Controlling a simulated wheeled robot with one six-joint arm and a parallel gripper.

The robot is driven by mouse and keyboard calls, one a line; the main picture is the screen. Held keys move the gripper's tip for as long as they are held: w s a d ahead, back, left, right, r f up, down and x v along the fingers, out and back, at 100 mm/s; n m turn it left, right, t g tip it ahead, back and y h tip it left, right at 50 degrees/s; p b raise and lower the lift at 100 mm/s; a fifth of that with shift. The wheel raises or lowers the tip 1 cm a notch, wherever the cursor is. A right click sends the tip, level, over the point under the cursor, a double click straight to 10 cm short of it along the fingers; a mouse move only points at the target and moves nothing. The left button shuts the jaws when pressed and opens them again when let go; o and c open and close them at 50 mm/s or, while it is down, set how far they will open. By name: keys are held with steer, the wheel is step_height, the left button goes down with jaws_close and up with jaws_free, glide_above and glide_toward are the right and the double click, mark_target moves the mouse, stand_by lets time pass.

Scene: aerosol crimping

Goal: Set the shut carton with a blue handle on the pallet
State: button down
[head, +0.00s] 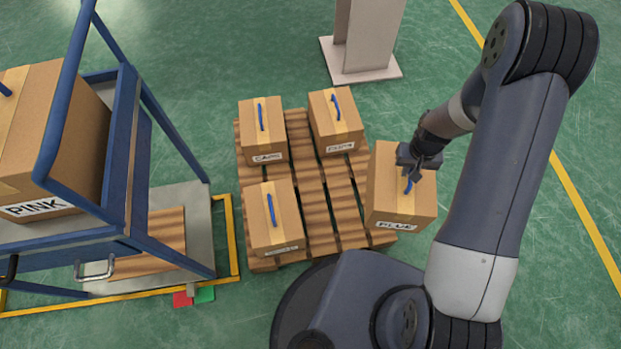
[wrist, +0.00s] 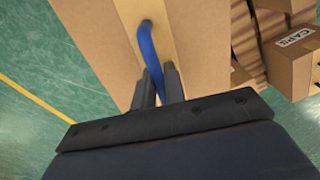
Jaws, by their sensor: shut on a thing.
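A shut carton with a blue handle and a label that seems to read BLUE (head: 392,200) hangs at the right edge of the wooden pallet (head: 318,205). My gripper (head: 412,172) is shut on its blue handle, which shows between the fingers in the wrist view (wrist: 147,48). The carton's brown top (wrist: 105,45) fills the upper middle of that view. In the head view the carton overlaps the pallet's right front corner; I cannot tell whether it touches the pallet.
Three labelled cartons stand on the pallet: back left (head: 262,128), back right (head: 336,119) and front left (head: 270,217). A blue-framed cart (head: 130,180) holding a PINK carton (head: 45,135) stands at left. A grey pedestal (head: 362,60) stands behind. Green floor lies at right.

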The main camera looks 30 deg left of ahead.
mark_target(373, 176)
steer(key=a+f+n+b, duration=0.1)
steer(key=a+f+b, duration=0.2)
steer(key=b, duration=0.1)
steer(key=a+f+n+b, duration=0.1)
steer(key=a+f+b, duration=0.1)
steer(key=f+b, duration=0.1)
steer(key=s+a+f+n+b, duration=0.1)
steer(key=a+f+b, duration=0.2)
steer(key=b, duration=0.3)
steer(key=shift+a+f, duration=0.3)
steer(key=shift+f, duration=0.15)
steer(key=shift+s+a+f+n+b, duration=0.2)
steer(key=shift+a+f+n+b, duration=0.2)
steer(key=shift+a+f+b, duration=0.4)
steer(key=shift+r, duration=0.1)
step_height(373, 176, down, 10)
steer(key=b, duration=0.4)
steer(key=c, duration=1.5)
jaws_free()
steer(key=shift+s, duration=0.1)
